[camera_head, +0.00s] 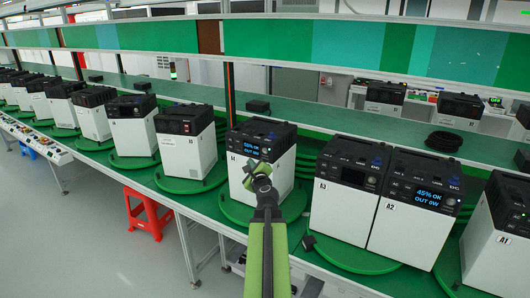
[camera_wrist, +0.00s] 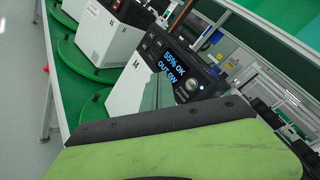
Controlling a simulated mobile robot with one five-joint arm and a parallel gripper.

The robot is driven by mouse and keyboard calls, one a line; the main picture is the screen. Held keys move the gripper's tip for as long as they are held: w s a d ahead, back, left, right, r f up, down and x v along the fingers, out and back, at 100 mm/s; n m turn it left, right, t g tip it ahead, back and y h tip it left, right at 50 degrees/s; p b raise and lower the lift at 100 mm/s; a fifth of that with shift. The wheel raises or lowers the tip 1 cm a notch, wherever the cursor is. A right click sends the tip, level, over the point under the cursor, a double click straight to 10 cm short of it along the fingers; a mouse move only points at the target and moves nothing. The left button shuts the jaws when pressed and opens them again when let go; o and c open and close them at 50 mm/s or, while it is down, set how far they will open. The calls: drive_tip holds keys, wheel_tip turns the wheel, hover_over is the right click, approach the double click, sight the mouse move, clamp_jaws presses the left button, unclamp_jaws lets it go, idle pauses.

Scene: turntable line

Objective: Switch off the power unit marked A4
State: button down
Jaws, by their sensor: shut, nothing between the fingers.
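The power unit A4 (camera_head: 262,139) is a white box with a black top panel, standing on a round green turntable (camera_head: 237,215) in the middle of the head view. Its blue display is lit; in the wrist view the A4 unit (camera_wrist: 172,68) reads "55% OK, OUT 0W". A round knob or button with a small light beside it shows right of the display. My gripper (camera_head: 257,169) is shut and empty, in front of A4's upper front face; I cannot tell whether it touches. It hides part of that front. In the wrist view green and black gripper parts cover the bottom.
To the right stand unit A3 (camera_head: 344,190), unit A2 (camera_head: 415,210) with a lit "45% OK" display, and unit A1 (camera_head: 495,235). Several similar units line the bench to the left. A red stool (camera_head: 147,212) stands on the floor at left.

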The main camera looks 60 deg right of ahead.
drive_tip(key=d, duration=0.7)
drive_tip(key=shift+d, duration=0.3)
idle(1.6)
drive_tip(key=shift+d, duration=0.4)
drive_tip(key=shift+d, duration=0.35)
idle(0.4)
drive_tip(key=shift+a, duration=0.8)
drive_tip(key=a, duration=0.5)
idle(0.4)
